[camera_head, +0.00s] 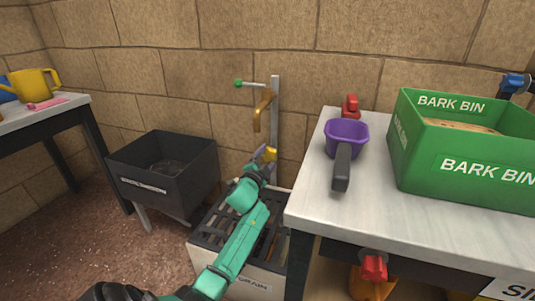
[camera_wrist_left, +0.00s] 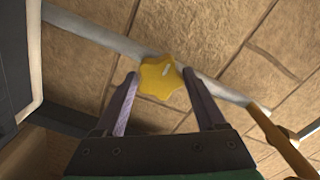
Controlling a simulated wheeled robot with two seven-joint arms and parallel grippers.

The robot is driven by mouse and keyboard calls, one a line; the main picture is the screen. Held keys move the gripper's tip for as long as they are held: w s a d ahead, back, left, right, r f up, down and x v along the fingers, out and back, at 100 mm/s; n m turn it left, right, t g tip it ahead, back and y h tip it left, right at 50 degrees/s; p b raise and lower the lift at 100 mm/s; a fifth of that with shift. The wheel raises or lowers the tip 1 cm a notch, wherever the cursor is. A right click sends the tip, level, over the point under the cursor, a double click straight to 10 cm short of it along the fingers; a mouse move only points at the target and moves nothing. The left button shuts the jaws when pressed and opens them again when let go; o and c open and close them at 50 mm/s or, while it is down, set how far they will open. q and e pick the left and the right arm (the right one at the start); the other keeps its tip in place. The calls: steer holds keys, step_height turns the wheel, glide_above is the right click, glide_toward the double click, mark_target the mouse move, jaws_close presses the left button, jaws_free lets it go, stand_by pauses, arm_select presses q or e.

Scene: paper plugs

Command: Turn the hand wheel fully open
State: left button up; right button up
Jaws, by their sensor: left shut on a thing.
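The yellow star-shaped hand wheel (camera_head: 271,153) sits low on the grey upright pipe (camera_head: 275,95) against the stone wall. In the left wrist view the wheel (camera_wrist_left: 160,77) lies between the fingertips, with a pale mark on its face. My left gripper (camera_head: 265,156) reaches the wheel from the front and is shut on it; its fingers (camera_wrist_left: 160,90) stand on either side of the wheel. My teal left arm hides part of the drain below. My right gripper is not in view.
A brass spout (camera_head: 261,112) and a green-tipped lever (camera_head: 239,83) are higher on the pipe. A grated drain box (camera_head: 245,286) stands below. A dark bin (camera_head: 190,163) is to the left. A bench (camera_head: 312,194) with a purple scoop (camera_head: 347,136) and green bark bin (camera_head: 470,172) is close on the right.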

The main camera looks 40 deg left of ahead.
arm_select(q)
steer(key=n+p, duration=0.1)
steer(key=n, duration=0.1)
steer(key=n+p, duration=0.1)
steer(key=n, duration=0.1)
steer(key=n+p, duration=0.1)
steer(key=n, duration=0.1)
steer(key=shift+r, duration=0.25)
steer(key=shift+f+n, duration=0.1)
steer(key=shift+n, duration=0.5)
steer(key=o, duration=1.4)
steer(key=shift+c, duration=0.2)
steer(key=shift+f, duration=0.1)
